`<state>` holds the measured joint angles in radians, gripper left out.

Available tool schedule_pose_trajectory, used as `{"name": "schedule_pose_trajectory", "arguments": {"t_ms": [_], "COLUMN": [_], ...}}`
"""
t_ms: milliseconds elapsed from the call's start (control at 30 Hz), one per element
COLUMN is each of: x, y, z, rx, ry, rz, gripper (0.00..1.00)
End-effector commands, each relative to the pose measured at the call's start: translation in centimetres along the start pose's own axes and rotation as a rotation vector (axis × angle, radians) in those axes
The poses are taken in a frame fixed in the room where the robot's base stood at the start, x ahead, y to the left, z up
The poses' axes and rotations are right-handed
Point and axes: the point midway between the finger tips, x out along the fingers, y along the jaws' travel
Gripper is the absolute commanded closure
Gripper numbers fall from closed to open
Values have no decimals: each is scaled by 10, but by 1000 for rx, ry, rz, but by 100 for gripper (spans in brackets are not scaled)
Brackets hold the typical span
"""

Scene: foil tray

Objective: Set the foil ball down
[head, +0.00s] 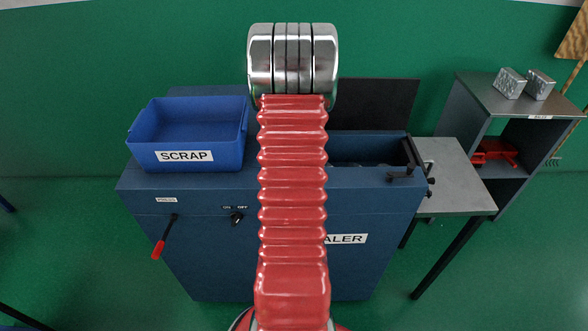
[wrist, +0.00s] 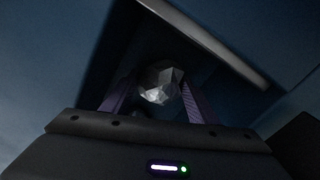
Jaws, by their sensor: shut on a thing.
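The foil ball (wrist: 161,84) is a small, faceted silver lump, seen in the wrist view. My gripper (wrist: 158,82) is shut on it, with one purple-grey finger on each side. Dark blue surfaces surround the ball in that view, with a lighter edge above it. I cannot tell whether the ball touches anything beyond the fingers. In the head view my red ribbed arm hides the gripper and the ball.
The blue baler (head: 215,240) stands ahead, with an open dark chamber at its top right. A blue SCRAP tray (head: 220,150) sits on its left top. A grey side table (head: 455,180) and a shelf with two silver blocks (head: 510,82) stand right.

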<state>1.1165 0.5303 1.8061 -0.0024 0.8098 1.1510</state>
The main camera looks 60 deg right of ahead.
Motion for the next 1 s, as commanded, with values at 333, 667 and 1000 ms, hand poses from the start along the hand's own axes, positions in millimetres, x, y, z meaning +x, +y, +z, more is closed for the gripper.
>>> {"name": "schedule_pose_trajectory", "arguments": {"t_ms": [333, 667, 1000], "x": [1, -2, -45], "y": [0, 0, 0], "z": [0, -1, -1], "rx": [0, 1, 1], "ry": [0, 0, 1], "rz": [0, -1, -2], "gripper": [27, 27, 27]}}
